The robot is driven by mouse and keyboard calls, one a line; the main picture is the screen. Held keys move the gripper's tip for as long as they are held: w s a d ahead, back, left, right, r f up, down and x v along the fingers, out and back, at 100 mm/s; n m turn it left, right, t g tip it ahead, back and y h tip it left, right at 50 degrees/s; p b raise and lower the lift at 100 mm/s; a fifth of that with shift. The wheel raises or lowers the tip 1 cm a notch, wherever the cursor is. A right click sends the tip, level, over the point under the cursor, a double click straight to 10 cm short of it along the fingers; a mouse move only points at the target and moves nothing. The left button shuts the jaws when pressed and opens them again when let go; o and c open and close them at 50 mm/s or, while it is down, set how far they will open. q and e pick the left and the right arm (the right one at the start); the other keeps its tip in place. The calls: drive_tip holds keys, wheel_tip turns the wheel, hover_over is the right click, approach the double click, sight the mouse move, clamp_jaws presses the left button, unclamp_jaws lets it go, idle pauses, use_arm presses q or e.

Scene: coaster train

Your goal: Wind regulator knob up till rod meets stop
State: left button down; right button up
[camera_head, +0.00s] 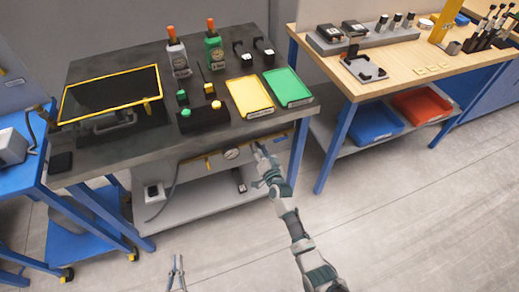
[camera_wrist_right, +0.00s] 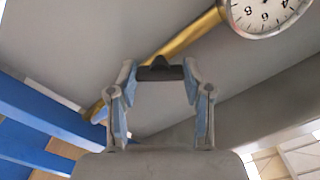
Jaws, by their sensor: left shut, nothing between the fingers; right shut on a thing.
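A dark regulator knob (camera_wrist_right: 160,71) sits between the fingertips of my right gripper (camera_wrist_right: 161,76) in the right wrist view, close to a brass pipe (camera_wrist_right: 185,38). My right gripper (camera_head: 260,152) is shut on this knob under the front edge of the dark bench (camera_head: 130,158). In the head view the gripper covers the knob. A round white gauge (camera_head: 231,154) is on the pipe to its left; the gauge (camera_wrist_right: 266,12) also shows at the upper right of the wrist view. My left gripper (camera_head: 177,268) is shut and empty, low over the floor. I cannot make out the rod or stop.
A yellow tray (camera_head: 247,96) and a green tray (camera_head: 286,87) lie on the bench. A grey lower shelf (camera_head: 190,205) is below it. A wooden workbench (camera_head: 430,60) with blue legs stands at right. The floor (camera_head: 400,220) in front is clear.

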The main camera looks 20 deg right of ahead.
drive_tip(key=shift+d+m, duration=0.1)
drive_tip(key=shift+m, duration=0.5)
drive_tip(key=o, duration=1.2)
drive_tip(key=shift+c, duration=0.2)
drive_tip(key=shift+s, duration=0.2)
drive_tip(key=s, duration=1.1)
drive_tip(key=shift+s+d, duration=0.25)
